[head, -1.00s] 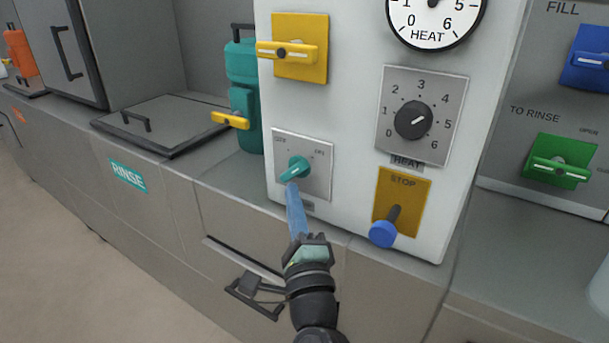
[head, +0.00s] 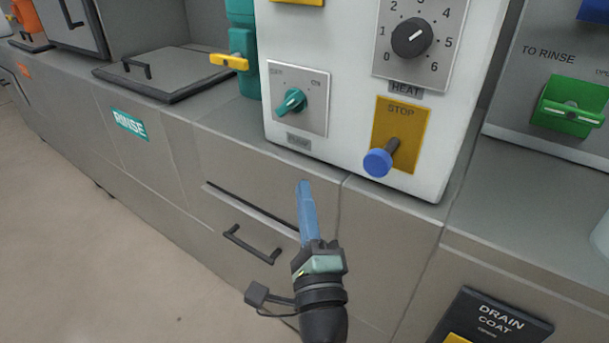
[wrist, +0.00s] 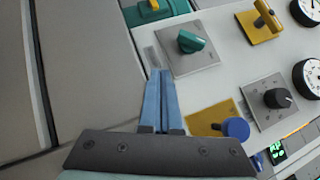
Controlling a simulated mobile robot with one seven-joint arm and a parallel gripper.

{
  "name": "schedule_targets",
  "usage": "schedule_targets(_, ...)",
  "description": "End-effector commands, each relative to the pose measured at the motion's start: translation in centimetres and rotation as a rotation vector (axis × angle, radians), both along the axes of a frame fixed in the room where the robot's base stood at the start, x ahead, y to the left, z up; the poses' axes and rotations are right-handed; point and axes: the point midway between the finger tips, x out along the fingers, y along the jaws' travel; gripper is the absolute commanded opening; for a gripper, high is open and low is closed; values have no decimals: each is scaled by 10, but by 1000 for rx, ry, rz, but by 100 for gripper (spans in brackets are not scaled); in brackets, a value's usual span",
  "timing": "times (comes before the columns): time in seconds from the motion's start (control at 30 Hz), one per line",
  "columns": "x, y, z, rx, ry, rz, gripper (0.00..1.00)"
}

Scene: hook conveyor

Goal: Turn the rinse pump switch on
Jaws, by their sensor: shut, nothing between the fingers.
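The rinse pump switch is a teal knob (head: 291,101) on a square grey plate (head: 313,118) low on the white control box, with an off mark at upper left and an on mark at upper right. The knob's grip runs from lower left to upper right, toward the on mark. The knob also shows in the wrist view (wrist: 190,41). My gripper (head: 304,184) has its blue fingers together and empty. It is below and in front of the plate, apart from the knob. It also shows in the wrist view (wrist: 163,72).
A blue-knobbed stop lever (head: 378,161) on a yellow plate and a black heat dial (head: 411,38) are right of the switch. A teal canister with a yellow lever (head: 229,62) stands left. A drawer handle (head: 250,244) is left of my gripper. Open floor lies at lower left.

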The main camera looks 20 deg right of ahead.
Motion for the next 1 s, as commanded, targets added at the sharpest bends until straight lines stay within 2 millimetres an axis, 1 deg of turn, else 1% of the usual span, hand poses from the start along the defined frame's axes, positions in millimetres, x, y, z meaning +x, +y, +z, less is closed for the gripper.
schedule_targets(0.03, -6, 3, -7, 0, 2, 1, 0)
schedule_targets(0.23, -20, 6, -13, 2, 0, 2, 0)
schedule_targets(0.8, -21, 7, -12, -2, -1, 1, 0)
schedule_targets(0.87, -20, 11, -3, -33, -10, 4, 0)
schedule_targets(0.93, -16, 21, 17, -113, -30, 6, 0)
schedule_targets(0.97, -14, 27, 30, -166, -43, 6, 0)
schedule_targets(1.0, -12, 37, 51, -255, -64, 2, 0)
